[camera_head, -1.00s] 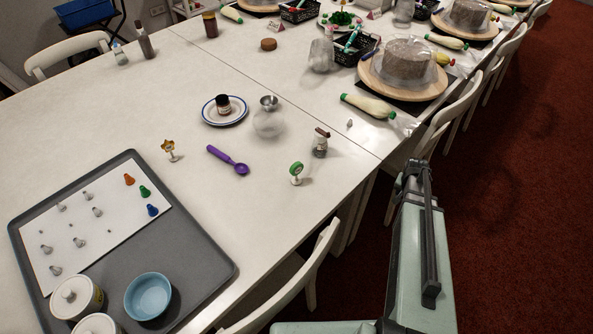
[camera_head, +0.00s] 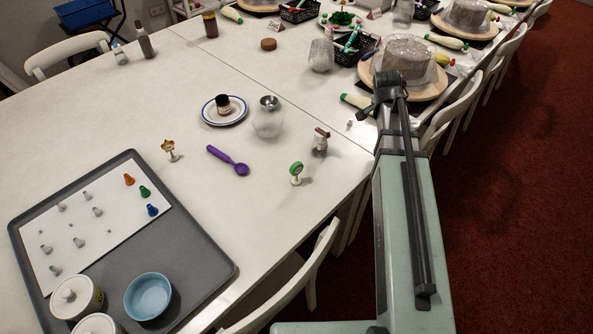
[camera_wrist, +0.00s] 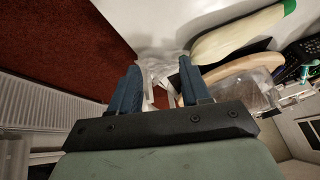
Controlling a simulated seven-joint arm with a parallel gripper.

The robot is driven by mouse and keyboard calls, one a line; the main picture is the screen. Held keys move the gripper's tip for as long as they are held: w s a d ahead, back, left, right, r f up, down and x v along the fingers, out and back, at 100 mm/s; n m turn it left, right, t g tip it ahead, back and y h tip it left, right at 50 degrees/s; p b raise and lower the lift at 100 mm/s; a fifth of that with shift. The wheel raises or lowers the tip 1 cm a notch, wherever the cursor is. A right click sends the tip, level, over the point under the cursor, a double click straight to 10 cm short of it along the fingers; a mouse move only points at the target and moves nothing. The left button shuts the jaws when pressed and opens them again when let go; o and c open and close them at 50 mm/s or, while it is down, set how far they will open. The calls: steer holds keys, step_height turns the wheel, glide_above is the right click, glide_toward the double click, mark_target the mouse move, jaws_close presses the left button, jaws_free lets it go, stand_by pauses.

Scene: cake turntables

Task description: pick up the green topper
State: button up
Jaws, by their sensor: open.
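A small upright topper with a round green head and a pale base (camera_head: 296,172) stands on the table near its right front edge in the head view. A small green peg-like piece (camera_head: 145,191) also stands on the tray's white sheet, between an orange and a blue one. My gripper (camera_wrist: 158,72) is open in the wrist view, with two blue fingers apart and no topper between them. In the head view my arm reaches up past the table's right edge, to the right of the topper and apart from it; its fingers cannot be made out there.
A piping bag (camera_wrist: 235,35) and a wooden turntable (camera_wrist: 240,66) are close to my gripper. A chair (camera_head: 318,262) is at the front edge.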

steer(key=s+a+r+g+y, duration=0.1)
steer(key=s+a+r, duration=0.15)
steer(key=a, duration=0.55)
steer(key=s+a+r+g+y, duration=0.1)
steer(key=s+a, duration=0.3)
steer(key=a, duration=0.5)
step_height(320, 180, up, 3)
steer(key=n+g+y, duration=0.1)
steer(key=g+y, duration=0.1)
steer(key=g, duration=0.1)
glide_above(296, 163)
steer(key=shift+s+a+f, duration=0.1)
steer(key=shift+f, duration=6.5)
jaws_close()
